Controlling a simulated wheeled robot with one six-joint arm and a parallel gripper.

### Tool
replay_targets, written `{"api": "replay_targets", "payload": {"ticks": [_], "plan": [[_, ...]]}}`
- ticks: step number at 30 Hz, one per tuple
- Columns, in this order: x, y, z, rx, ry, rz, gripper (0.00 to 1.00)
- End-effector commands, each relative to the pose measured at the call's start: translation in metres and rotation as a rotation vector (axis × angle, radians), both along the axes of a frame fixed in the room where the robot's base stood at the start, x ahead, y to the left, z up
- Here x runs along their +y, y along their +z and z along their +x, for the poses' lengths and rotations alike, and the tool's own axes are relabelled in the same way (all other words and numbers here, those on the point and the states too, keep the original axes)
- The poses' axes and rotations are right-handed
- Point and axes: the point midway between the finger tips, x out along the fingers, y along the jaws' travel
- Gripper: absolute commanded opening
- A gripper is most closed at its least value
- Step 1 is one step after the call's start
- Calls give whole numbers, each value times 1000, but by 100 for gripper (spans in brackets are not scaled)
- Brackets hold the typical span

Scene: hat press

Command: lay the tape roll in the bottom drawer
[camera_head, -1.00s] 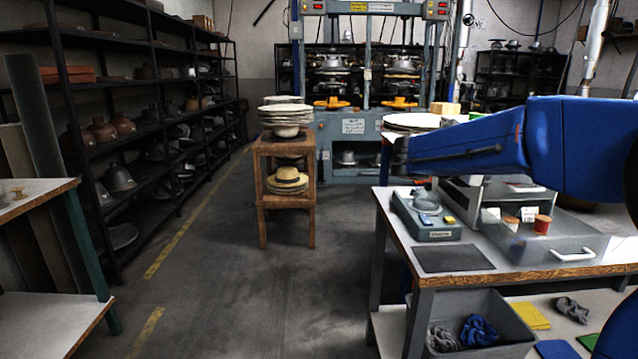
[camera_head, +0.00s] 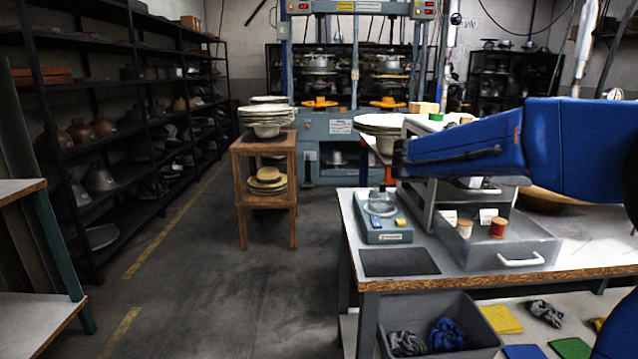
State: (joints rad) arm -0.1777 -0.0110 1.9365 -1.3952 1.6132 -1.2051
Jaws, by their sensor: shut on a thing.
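The bottom drawer (camera_head: 552,247) is a translucent grey box with a white handle, pulled out over the workbench at the right. A white spool and a red spool stand inside it, with small white labels behind them. I cannot make out the tape roll in this view. My blue arm reaches in from the right, above the drawer, and covers part of the cabinet. My gripper is not in view.
The workbench (camera_head: 460,289) carries a small scale (camera_head: 392,237) with a glass dish and a dark mat (camera_head: 398,262). A wooden stand (camera_head: 240,170) with hats is further left. The floor between is clear.

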Motion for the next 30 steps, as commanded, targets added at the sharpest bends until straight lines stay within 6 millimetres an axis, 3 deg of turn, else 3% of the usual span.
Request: {"api": "replay_targets", "payload": {"ticks": [15, 29, 30], "plan": [[0, -48, 0, 1, 0, 0, 24], [0, -55, 0, -1, 0, 0, 24], [0, -55, 0, -1, 0, 0, 55]]}}
